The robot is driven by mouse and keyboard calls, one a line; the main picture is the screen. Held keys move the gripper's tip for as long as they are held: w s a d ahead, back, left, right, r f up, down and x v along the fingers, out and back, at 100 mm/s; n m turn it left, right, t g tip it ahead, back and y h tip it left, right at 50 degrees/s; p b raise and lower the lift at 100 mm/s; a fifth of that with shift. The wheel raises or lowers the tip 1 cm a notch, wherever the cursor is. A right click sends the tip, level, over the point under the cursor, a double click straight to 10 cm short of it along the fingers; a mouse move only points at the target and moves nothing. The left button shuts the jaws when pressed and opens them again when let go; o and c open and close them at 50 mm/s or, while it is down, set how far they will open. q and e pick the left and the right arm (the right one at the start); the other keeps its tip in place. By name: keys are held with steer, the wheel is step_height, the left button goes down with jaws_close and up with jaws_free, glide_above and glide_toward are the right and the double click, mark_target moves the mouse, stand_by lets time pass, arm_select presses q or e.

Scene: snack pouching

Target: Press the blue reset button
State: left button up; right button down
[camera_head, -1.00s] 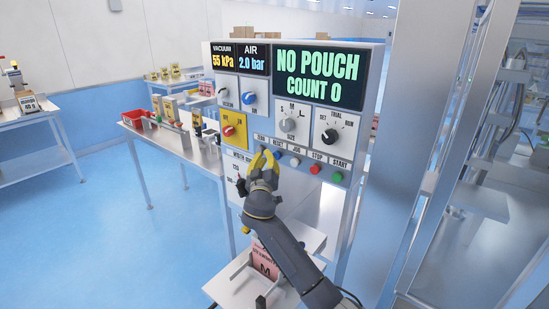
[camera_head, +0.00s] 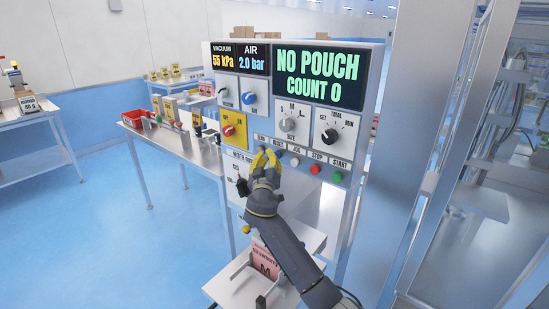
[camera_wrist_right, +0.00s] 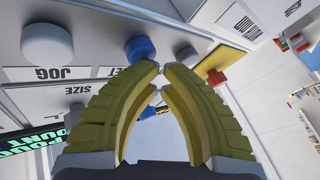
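The blue reset button (camera_wrist_right: 140,48) shows in the right wrist view, just beyond my fingertips and slightly left of them. In the head view it is on the button row of the machine's front panel, mostly hidden by or close against my fingers. My right gripper (camera_head: 267,155) has yellow fingers pointing at the panel by the RESET label (camera_head: 278,145). In the right wrist view its fingertips (camera_wrist_right: 161,66) nearly meet, with nothing held between them. I cannot tell whether they touch the button. My left gripper is not in view.
The white jog button (camera_head: 295,161), red stop button (camera_head: 315,169) and green start button (camera_head: 337,177) line up to the right. A yellow-plated red switch (camera_head: 229,130) is at the left. The display (camera_head: 318,77) reads NO POUCH, COUNT 0. A pouch tray (camera_head: 240,284) is below.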

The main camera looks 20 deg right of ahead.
steer(key=shift+w+d, duration=0.1)
steer(key=shift+d, duration=0.05)
stand_by(0.4)
steer(key=shift+s+a, duration=0.45)
steer(key=shift+a, duration=0.15)
steer(key=shift+a, duration=0.1)
steer(key=shift+s+a, duration=0.55)
steer(key=shift+a, duration=0.25)
steer(key=shift+s+a, duration=0.5)
steer(key=shift+a, duration=0.35)
steer(key=shift+s+a, duration=0.55)
steer(key=shift+a, duration=0.25)
